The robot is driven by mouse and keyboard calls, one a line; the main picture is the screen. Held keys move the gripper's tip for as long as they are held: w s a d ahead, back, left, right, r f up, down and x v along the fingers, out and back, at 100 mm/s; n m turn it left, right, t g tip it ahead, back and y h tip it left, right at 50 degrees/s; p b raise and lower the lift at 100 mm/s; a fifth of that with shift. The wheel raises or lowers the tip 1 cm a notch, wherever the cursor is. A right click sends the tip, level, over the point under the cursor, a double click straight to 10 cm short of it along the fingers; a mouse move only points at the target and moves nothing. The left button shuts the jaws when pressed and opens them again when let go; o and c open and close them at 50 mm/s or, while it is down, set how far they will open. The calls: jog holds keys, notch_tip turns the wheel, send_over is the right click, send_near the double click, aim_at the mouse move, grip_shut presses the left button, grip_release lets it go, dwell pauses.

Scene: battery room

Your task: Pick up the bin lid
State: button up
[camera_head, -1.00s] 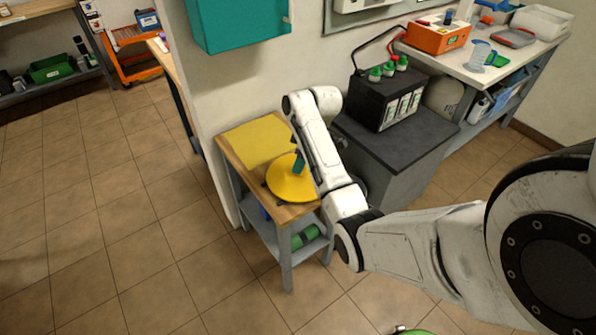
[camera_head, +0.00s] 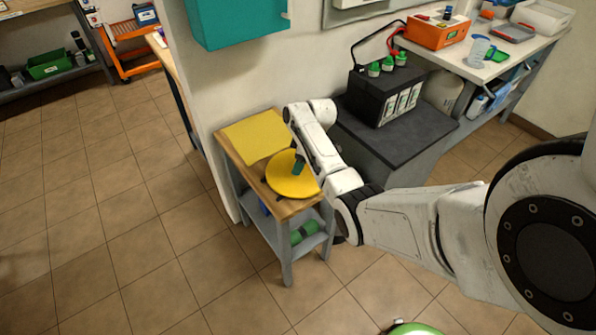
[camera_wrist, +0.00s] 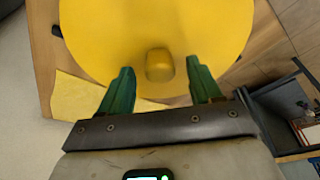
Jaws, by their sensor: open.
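The bin lid is a round yellow disc (camera_head: 287,181) on the small wooden-topped table (camera_head: 231,147). It also shows in the wrist view (camera_wrist: 110,40), filling the upper middle, with a raised yellow knob (camera_wrist: 159,65) on it. My gripper (camera_wrist: 160,82) is open, its two green fingers apart, one on each side of the knob in that view. I cannot tell whether the fingers touch the lid. In the head view my gripper (camera_head: 299,163) is over the lid, partly hidden by my arm.
A yellow sheet (camera_head: 255,138) lies on the table behind the lid. A dark grey cabinet (camera_head: 430,125) with a black battery (camera_head: 385,97) stands close on the right. Green rolls (camera_head: 304,232) lie on the lower shelf. The tiled floor at left is clear.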

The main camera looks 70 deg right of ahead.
jog(key=shift+x, duration=0.8)
jog(key=shift+c, duration=0.2)
jog(key=c, duration=1.1)
jog(key=shift+r, duration=0.1)
jog(key=shift+c, duration=0.2)
